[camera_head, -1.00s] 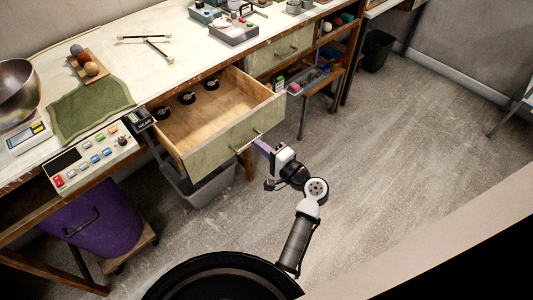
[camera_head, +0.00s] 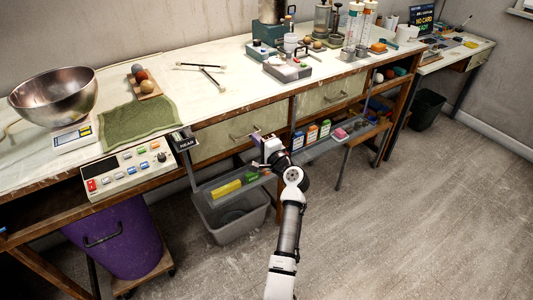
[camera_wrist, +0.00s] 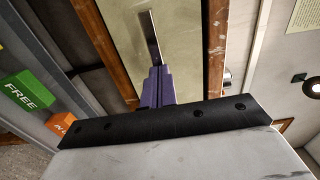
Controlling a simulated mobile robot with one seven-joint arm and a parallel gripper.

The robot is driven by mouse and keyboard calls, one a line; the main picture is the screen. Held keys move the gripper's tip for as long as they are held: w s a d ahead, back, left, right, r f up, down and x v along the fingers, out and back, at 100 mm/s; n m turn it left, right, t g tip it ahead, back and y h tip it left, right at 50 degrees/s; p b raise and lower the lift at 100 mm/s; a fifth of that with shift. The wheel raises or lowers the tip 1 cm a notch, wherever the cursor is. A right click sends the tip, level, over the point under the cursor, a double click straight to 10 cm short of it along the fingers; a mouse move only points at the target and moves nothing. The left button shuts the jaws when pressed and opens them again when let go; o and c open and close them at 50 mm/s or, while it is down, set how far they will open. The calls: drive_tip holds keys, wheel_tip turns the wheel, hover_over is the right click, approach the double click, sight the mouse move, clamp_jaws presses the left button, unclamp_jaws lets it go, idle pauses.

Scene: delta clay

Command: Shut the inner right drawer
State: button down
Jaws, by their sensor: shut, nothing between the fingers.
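The drawer nearer my gripper has a pale green front (camera_head: 214,138) with a metal bar handle (camera_head: 240,135). It looks flush with the bench front, and its inside is hidden. A second green drawer front (camera_head: 318,100) to its right is also shut. My gripper (camera_head: 257,134) has purple fingers, pressed together and empty, at the right part of the nearer drawer's front. In the wrist view the fingers (camera_wrist: 154,84) point at the green front (camera_wrist: 185,50), just below the handle (camera_wrist: 150,38). I cannot tell whether they touch it.
A grey shelf (camera_head: 213,190) with small coloured boxes runs beneath the drawers. A grey bin (camera_head: 232,222) and a purple barrel (camera_head: 115,240) stand below the bench. A control panel (camera_head: 125,170) sticks out at left. The floor at right is clear.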

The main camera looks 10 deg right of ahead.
drive_tip(key=shift+w+a+r, duration=0.3)
drive_tip(key=shift+w, duration=0.35)
drive_tip(key=b+v, duration=0.2)
drive_tip(key=v, duration=1.2)
drive_tip(key=shift+f+b, duration=0.25)
drive_tip(key=shift+b, duration=0.1)
